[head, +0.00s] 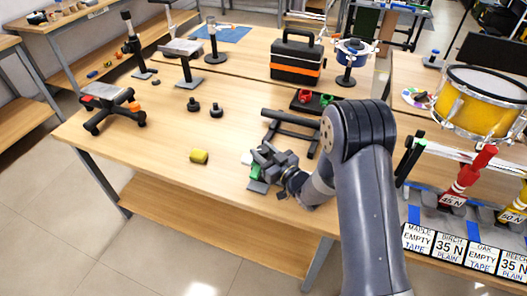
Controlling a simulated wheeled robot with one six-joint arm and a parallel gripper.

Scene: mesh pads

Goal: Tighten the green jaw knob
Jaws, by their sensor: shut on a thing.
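My gripper (265,160) is low over the front middle of the table and reaches in from the right. It is shut on the green jaw knob (256,171); only a small green part of the knob shows beside the fingers. A grey plate (258,186) lies just below the knob, and a small white part shows to its left. My gripper hides most of what the knob is fixed to, and how far it is turned cannot be seen.
A dark bar stand (290,122) is just behind my gripper. A black and orange toolbox (296,58) stands behind. A yellow drum (477,103) and labelled bins (450,245) are right. The front left tabletop is clear.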

